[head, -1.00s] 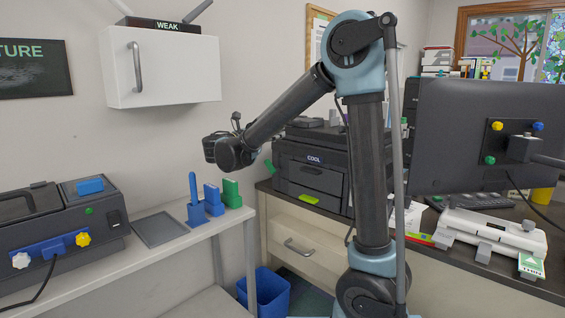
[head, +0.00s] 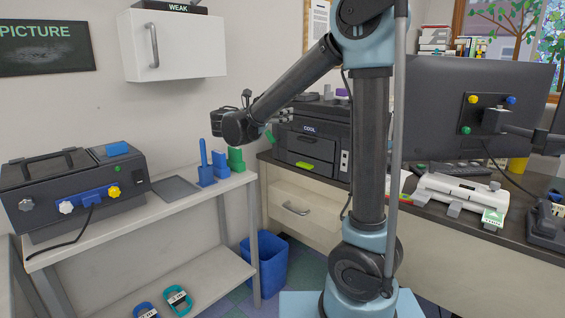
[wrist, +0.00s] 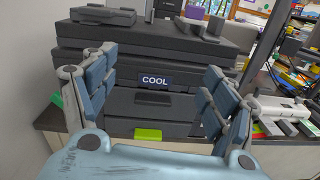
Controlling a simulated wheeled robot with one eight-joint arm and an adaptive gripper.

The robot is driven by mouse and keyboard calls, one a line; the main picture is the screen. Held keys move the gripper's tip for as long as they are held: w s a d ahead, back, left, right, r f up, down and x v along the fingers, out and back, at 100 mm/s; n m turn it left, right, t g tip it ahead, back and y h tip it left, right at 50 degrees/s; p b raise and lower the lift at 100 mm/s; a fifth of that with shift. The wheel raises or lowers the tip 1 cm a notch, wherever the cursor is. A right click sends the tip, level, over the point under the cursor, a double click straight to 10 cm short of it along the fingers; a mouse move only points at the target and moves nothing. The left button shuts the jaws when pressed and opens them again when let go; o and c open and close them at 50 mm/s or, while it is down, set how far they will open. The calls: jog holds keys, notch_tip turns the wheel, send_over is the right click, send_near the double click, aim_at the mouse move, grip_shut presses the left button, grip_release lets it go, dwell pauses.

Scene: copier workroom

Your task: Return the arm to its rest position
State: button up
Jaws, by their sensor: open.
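My arm stands in the middle of the head view, its upper link upright and its forearm reaching down to the left. My gripper shows in the wrist view (wrist: 152,92) with its two blue-padded fingers spread wide apart and nothing between them. It faces the dark printer marked COOL (wrist: 155,120), which stands beyond the fingers. The printer also shows in the head view (head: 305,150), behind and right of the wrist.
A white bench (head: 150,215) at left bears a black machine (head: 70,185), a grey tray (head: 175,188) and blue and green holders. A white wall cabinet (head: 190,45) hangs above. A blue bin (head: 272,268) stands on the floor. A monitor (head: 470,105) and white punch (head: 460,188) occupy the right desk.

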jog(key=s+d+f+m+g+y, duration=0.2)
jog(key=s+d+f+m+g, duration=0.3)
jog(key=d, duration=0.6)
jog(key=s+d+f+m+g+y, duration=0.2)
jog(key=s+d+f+m, duration=0.45)
jog(key=d, duration=0.55)
jog(key=s+d+f+m+g+y, duration=0.35)
jog(key=s+f+m, duration=0.25)
jog(key=s+f, duration=0.5)
jog(key=s+a+f+m+y, duration=0.2)
jog(key=s+f+m, duration=0.1)
jog(key=s+m, duration=0.1)
jog(key=s+a+f+m+y, duration=0.3)
jog(key=s+m, duration=0.1)
jog(key=s, duration=0.3)
jog(key=shift+s+a+f, duration=0.25)
jog(key=shift+s+f, duration=0.05)
jog(key=shift+f, duration=0.1)
